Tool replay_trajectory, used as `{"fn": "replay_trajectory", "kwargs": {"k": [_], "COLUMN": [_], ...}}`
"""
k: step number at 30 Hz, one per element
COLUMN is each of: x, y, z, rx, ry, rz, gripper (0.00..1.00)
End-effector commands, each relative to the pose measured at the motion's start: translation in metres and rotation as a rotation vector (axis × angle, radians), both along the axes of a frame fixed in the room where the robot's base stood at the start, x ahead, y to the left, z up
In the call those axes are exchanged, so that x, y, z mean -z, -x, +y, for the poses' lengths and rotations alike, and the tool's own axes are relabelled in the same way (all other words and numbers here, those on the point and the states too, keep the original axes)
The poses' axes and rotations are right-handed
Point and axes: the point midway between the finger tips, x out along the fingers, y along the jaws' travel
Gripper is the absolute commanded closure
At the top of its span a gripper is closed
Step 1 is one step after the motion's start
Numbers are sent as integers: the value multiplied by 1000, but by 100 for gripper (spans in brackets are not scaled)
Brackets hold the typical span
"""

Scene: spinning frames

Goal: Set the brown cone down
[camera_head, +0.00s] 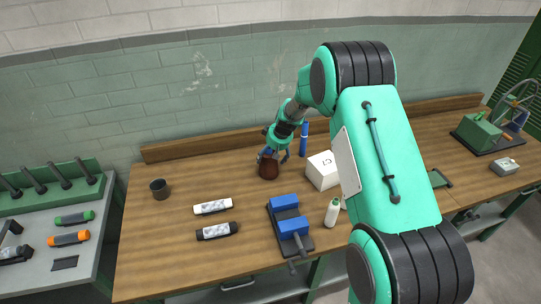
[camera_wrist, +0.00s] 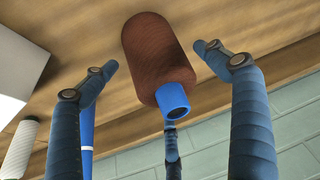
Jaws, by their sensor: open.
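The brown cone (camera_head: 268,170) stands on the wooden workbench (camera_head: 160,240), toward its back edge. In the wrist view the cone (camera_wrist: 158,60) shows its brown ribbed side and a blue core (camera_wrist: 172,99) at the end toward me. My gripper (camera_head: 272,155) is right above and around the cone in the head view. In the wrist view my gripper (camera_wrist: 160,62) is open, with blue fingers to the left and right and one below. Gaps show between the side fingertips and the cone. The lower finger overlaps the core's edge in the picture; I cannot tell if it touches.
A white box (camera_head: 322,171) and a blue upright cylinder (camera_head: 304,139) stand close to the right. A blue vise (camera_head: 290,222), a white bottle (camera_head: 332,212), white (camera_head: 213,207) and black (camera_head: 217,231) cylinders lie or stand nearer. A dark cup (camera_head: 160,189) is left, with clear bench between.

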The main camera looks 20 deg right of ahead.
Motion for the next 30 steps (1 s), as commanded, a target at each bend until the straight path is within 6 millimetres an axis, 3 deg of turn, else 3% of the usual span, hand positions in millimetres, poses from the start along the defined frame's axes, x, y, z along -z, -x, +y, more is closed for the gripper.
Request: {"fn": "replay_trajectory", "kwargs": {"k": [8, 21, 30], "x": [-26, -89, -110], "y": [9, 34, 43], "z": [-4, -14, -17], "rx": [-1, 0, 0], "ry": [0, 0, 0], "rz": [-2, -1, 0], "gripper": [13, 13, 13]}}
